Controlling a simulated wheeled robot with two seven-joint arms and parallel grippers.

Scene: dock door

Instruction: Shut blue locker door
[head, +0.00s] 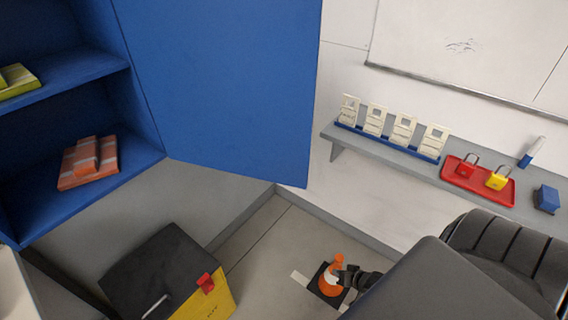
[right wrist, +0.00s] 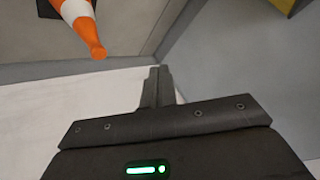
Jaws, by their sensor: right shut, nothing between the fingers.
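The blue locker door (head: 232,85) stands wide open, hinged at the right side of the blue locker (head: 75,195). The locker's shelves are exposed, with a folded orange vest (head: 88,163) on the lower one and a yellow-green item (head: 17,80) on the upper one. My right gripper (head: 350,277) shows at the lower middle of the head view, below and to the right of the door and apart from it. In the right wrist view its fingers (right wrist: 157,88) are together with nothing between them. My left gripper is out of view.
An orange cone (head: 335,275) stands on the floor behind my right gripper. A black and yellow box (head: 170,275) is below the locker. A grey wall shelf (head: 400,165) at right holds cards, a red tray (head: 480,180) with padlocks, and a blue block (head: 546,199).

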